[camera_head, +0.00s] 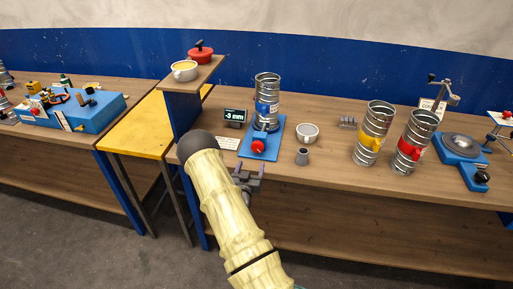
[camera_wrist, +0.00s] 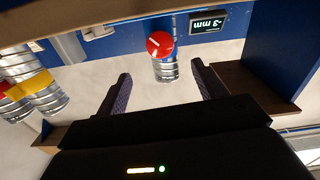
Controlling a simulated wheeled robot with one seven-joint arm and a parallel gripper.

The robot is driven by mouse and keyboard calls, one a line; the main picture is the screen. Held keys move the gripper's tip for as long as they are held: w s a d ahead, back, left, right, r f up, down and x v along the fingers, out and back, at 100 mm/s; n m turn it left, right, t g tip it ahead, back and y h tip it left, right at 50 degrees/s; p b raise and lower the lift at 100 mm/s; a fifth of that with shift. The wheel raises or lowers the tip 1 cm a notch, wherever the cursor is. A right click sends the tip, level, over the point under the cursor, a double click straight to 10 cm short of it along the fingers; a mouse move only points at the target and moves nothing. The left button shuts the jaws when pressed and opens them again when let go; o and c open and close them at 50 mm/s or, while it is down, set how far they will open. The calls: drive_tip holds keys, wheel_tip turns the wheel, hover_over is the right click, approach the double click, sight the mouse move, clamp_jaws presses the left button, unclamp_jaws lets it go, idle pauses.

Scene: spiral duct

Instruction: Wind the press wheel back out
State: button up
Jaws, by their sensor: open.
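The press is a blue stand (camera_head: 275,140) on the middle bench, with a silver spiral duct (camera_head: 267,86) standing at its back. The red press wheel (camera_head: 258,146) is on the front of the stand. It also shows in the wrist view (camera_wrist: 160,44), roughly between my fingers in the picture but beyond their tips. A small display (camera_head: 235,116) left of the press reads -3 mm; the wrist view (camera_wrist: 207,22) shows the same. My gripper (camera_head: 250,169) is open and empty, near the bench's front edge, apart from the wheel.
Ducts with a yellow clamp (camera_head: 371,141) and a red clamp (camera_head: 409,152) stand further right. A raised shelf (camera_head: 184,84) with a blue side panel is close on the left.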

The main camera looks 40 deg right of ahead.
sight(256, 148)
drive_tip(key=p+x, duration=0.2)
drive_tip(key=x, duration=0.9)
drive_tip(key=shift+w+d+p, duration=0.1)
drive_tip(key=shift+w+p, duration=0.05)
drive_tip(key=shift+p, duration=0.2)
drive_tip(key=c, duration=1)
drive_tip(key=shift+f+n+b, duration=0.15)
drive_tip(key=shift+n+b, duration=0.35)
drive_tip(key=shift+b, duration=0.25)
drive_tip(key=n+b, duration=0.2)
drive_tip(key=b, duration=0.1)
drive_tip(key=shift+f, duration=0.15)
drive_tip(key=n+b, duration=0.2)
drive_tip(key=shift+n+b, duration=0.3)
drive_tip(key=shift+b, duration=0.05)
drive_tip(key=shift+n+b, duration=0.75)
drive_tip(key=shift+n, duration=0.15)
